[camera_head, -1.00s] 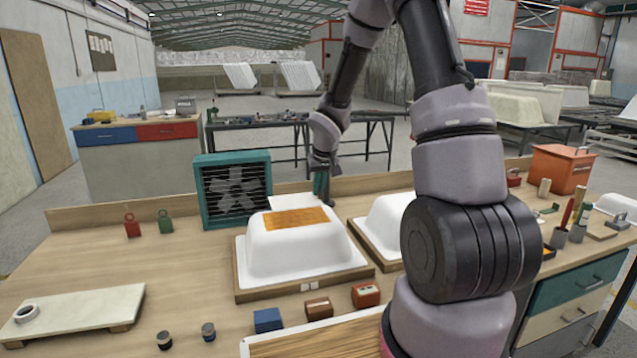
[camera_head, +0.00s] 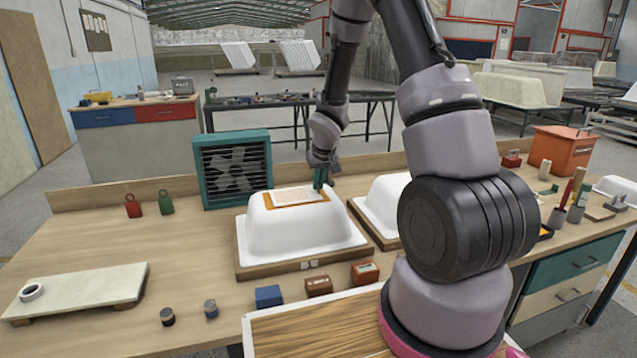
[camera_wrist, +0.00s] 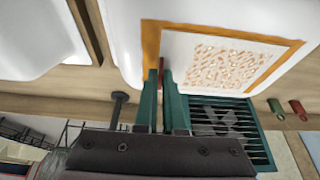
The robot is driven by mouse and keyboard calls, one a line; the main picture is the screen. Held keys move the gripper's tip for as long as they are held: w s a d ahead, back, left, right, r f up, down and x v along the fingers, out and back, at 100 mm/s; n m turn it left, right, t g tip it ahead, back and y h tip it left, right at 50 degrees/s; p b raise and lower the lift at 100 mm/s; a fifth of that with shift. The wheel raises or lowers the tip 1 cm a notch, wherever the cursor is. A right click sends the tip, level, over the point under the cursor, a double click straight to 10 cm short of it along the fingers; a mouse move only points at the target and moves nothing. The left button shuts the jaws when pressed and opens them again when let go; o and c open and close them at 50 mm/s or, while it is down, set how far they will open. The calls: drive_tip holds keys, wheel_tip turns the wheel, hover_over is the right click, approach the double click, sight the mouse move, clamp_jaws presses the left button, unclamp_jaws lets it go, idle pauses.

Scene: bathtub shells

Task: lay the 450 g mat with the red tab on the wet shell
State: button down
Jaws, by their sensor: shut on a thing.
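The wet shell (camera_head: 300,235) is a white upturned tub form on a wooden base, with an orange patch (camera_head: 325,203) on its top. A pale mat (camera_head: 293,196) with a speckled face lies over most of the patch; orange shows around its edges. In the wrist view the mat (camera_wrist: 225,62) appears flat over the patch (camera_wrist: 150,40); I cannot tell if it fully touches. My gripper (camera_head: 321,180) is at the mat's far right edge. In the wrist view its green fingers (camera_wrist: 161,80) are shut on a small red tab (camera_wrist: 161,64), mostly hidden between them.
A teal fan (camera_head: 232,168) stands close behind the shell. A second white shell (camera_head: 383,205) is to the right, partly behind my arm. Red (camera_head: 132,206) and green (camera_head: 166,202) weights stand left. Several small blocks sit in front. The bench's left middle is clear.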

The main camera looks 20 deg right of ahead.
drive_tip(key=shift+f, duration=0.25)
idle(0.5)
drive_tip(key=shift+c, duration=2.2)
unclamp_jaws()
drive_tip(key=shift+r, duration=3.55)
